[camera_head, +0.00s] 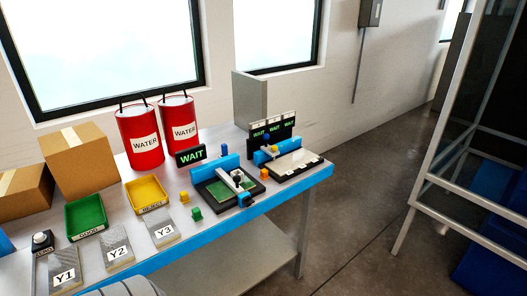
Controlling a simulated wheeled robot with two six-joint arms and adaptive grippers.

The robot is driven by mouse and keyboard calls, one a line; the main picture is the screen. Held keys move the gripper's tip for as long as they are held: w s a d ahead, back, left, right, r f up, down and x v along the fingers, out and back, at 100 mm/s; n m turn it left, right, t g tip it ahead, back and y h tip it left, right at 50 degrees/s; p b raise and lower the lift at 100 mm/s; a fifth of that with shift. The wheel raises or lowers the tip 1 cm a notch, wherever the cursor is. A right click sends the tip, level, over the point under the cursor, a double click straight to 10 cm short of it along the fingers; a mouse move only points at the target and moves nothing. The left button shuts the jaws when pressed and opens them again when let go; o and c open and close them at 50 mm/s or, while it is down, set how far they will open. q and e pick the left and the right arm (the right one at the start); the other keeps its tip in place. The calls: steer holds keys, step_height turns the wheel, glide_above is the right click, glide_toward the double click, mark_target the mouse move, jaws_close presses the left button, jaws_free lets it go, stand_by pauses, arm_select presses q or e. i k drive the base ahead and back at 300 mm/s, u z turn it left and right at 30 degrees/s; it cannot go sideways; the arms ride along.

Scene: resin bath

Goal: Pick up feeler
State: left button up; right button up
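No item here carries a label reading feeler, and I cannot tell which object it is. A black-based fixture with a blue back and a green plate (217,191) stands near the bench's front edge. A small grey and black part spans that plate. A second fixture with a white plate (297,161) stands behind it to the right. A small green piece (196,214), a yellow piece (184,197) and an orange piece (264,174) stand beside the fixtures. Neither of my grippers shows in the head view.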

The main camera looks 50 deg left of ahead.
mark_target(224, 147)
steer(key=u, duration=1.85)
